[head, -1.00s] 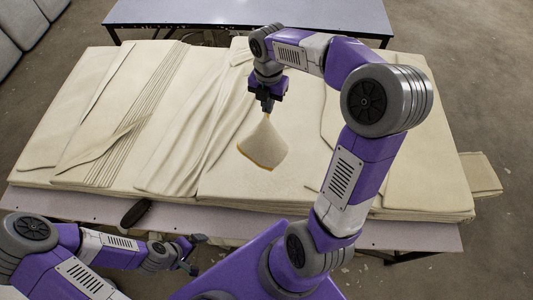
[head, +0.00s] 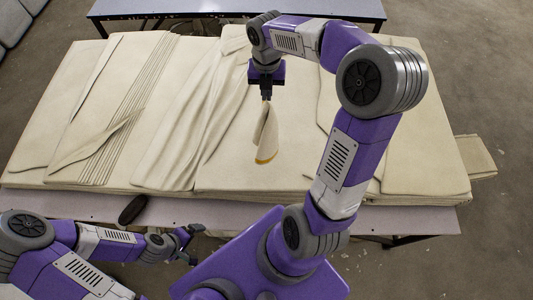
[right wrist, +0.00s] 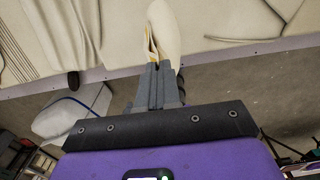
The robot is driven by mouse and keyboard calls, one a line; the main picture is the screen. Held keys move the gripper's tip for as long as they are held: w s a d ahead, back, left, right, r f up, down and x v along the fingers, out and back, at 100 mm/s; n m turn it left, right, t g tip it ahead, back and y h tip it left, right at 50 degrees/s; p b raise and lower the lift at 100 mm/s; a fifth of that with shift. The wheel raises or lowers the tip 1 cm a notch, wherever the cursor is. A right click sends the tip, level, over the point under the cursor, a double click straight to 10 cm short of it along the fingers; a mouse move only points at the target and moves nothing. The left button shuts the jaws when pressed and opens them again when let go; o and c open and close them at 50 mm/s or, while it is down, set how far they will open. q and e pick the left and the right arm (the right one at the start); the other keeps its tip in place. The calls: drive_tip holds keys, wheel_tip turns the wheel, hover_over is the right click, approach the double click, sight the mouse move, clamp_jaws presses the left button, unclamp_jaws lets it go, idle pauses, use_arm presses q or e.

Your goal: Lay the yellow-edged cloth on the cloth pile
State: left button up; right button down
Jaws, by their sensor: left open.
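The yellow-edged cloth (head: 265,140) hangs folded and narrow from my right gripper (head: 266,97), with its yellow edge at the bottom. In the right wrist view the fingers of my right gripper (right wrist: 158,68) are shut on the cloth (right wrist: 164,30). The cloth hangs over the cloth pile (head: 230,150), a broad spread of cream layers on a table. From the head view I cannot tell whether its lower edge touches the pile. My left gripper (head: 190,245) is open and empty, low in front of the table's front edge, apart from the cloth.
A dark oval object (head: 132,209) lies on the table's front strip (head: 80,203). The pile has raised folds (head: 185,125) left of the held cloth. A second table (head: 220,8) stands behind. A flat cream piece (head: 474,157) sticks out at the right.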

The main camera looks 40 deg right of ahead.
wheel_tip(320, 180, down, 4)
drive_tip(key=b, duration=0.3)
drive_tip(key=shift+f, duration=0.1)
idle(0.6)
drive_tip(key=w+d+m, duration=1.2)
drive_tip(key=w+m, duration=0.1)
drive_tip(key=w, duration=0.2)
approach(265, 185)
wheel_tip(265, 185, down, 5)
drive_tip(key=shift+s+f, duration=0.1)
drive_tip(key=shift+f, duration=0.05)
idle(1.4)
